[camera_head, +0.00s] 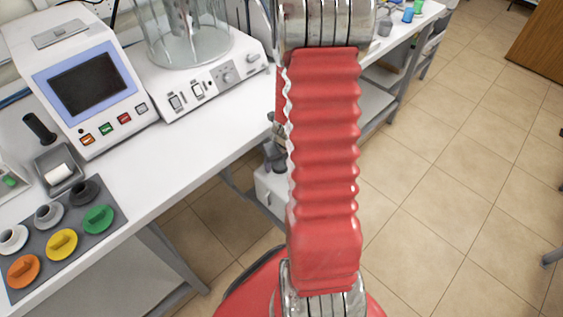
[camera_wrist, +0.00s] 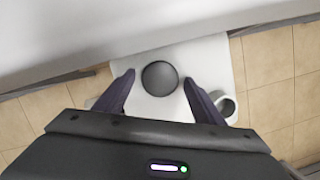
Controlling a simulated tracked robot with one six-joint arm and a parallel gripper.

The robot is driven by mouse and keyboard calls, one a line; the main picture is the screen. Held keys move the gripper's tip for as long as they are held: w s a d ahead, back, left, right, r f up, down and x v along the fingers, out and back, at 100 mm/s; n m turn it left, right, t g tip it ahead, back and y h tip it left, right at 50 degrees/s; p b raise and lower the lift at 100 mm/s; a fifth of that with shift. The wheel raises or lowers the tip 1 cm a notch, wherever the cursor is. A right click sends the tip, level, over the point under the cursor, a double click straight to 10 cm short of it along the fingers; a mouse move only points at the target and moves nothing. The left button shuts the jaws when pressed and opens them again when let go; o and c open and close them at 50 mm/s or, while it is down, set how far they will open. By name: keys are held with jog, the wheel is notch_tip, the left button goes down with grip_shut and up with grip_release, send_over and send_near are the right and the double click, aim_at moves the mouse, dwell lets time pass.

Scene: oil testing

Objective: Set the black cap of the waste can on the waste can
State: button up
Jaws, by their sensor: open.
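In the wrist view my gripper (camera_wrist: 158,80) is open, with one dark finger on each side of a round black cap (camera_wrist: 159,78). A gap shows between the cap and each finger. The cap sits on the white top of what looks like the waste can (camera_wrist: 205,58). I cannot tell whether it is fully seated. In the head view part of this white can (camera_head: 268,193) shows below the bench, beside my red arm. A dark shape rises above it, too small to tell whether it is cap or gripper.
A white bench (camera_head: 215,140) carries a tester with a screen (camera_head: 82,85) and a device with a glass vessel (camera_head: 212,75). A grey mat (camera_head: 112,190) holds several coloured caps.

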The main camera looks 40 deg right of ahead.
jog(key=v, duration=1.2)
dwell(0.4)
jog(key=shift+r, duration=0.15)
dwell(0.5)
jog(key=w+a+r+n+t, duration=0.1)
jog(key=a+r+n, duration=1.25)
jog(key=n, duration=0.55)
jog(key=s+a+r+n, duration=0.4)
jog(key=a+n, duration=0.2)
jog(key=n, duration=0.4)
jog(key=s+a+r+n+t+y, duration=0.1)
jog(key=s+a+r+n, duration=0.3)
jog(key=n, duration=0.7)
jog(key=shift+a+t, duration=0.3)
jog(key=shift+a, duration=0.8)
jog(key=shift+s, duration=0.1)
jog(key=shift+c, duration=0.3)
